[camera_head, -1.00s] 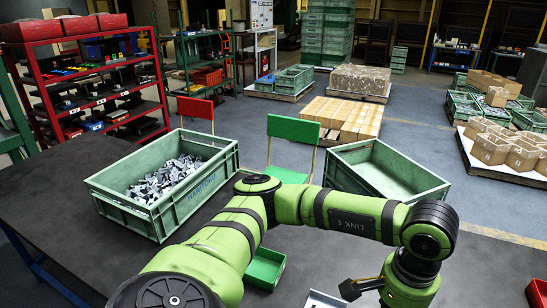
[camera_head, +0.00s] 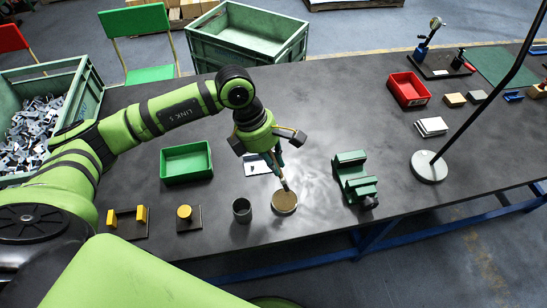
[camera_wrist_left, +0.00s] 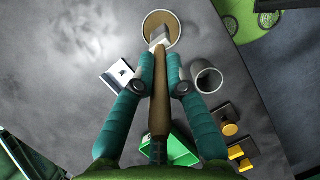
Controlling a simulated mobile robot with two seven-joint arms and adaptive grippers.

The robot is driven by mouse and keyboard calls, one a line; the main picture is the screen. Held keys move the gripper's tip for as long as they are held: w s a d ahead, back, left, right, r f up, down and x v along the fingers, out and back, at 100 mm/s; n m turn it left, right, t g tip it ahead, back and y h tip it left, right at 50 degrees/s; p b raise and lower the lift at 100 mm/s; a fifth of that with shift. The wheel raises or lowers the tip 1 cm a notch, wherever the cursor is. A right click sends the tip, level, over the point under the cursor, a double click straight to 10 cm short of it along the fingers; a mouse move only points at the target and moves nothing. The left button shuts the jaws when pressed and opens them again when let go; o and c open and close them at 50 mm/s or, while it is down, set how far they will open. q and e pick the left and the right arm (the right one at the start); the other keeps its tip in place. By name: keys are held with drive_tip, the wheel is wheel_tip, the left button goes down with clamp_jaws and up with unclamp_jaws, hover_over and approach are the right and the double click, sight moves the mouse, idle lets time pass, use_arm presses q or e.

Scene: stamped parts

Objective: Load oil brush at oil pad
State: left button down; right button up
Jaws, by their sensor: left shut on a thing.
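The oil pad (camera_head: 284,203) is a round tan disc with a pale rim, on the dark table below my left gripper. It also shows at the top of the left wrist view (camera_wrist_left: 162,22). My left gripper (camera_head: 277,163) points down and is shut on the oil brush (camera_head: 285,184). In the left wrist view the brush's brown handle (camera_wrist_left: 158,115) lies between the two teal fingers (camera_wrist_left: 160,88). Its pale tip overlaps the near part of the pad. I cannot tell whether tip and pad touch. My right gripper is not in view.
A grey cup (camera_head: 242,211) stands close left of the pad, a green vise (camera_head: 354,180) to its right. A white sheet-like item (camera_head: 258,166) lies behind it. A green bin (camera_head: 186,163) and yellow-topped fixtures (camera_head: 188,216) are at left. The lamp base (camera_head: 429,167) stands further right.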

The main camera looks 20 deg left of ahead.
use_arm(q)
drive_tip(key=shift+f, duration=0.3)
drive_tip(key=shift+f+b, duration=1.5)
drive_tip(key=shift+f, duration=1.25)
drive_tip(key=shift+f, duration=0.15)
drive_tip(key=shift+f+b, duration=0.35)
drive_tip(key=shift+b, duration=0.15)
drive_tip(key=shift+s+f+b, duration=0.1)
drive_tip(key=shift+b, duration=0.2)
drive_tip(key=shift+r+p, duration=1.95)
drive_tip(key=shift+r, duration=1.65)
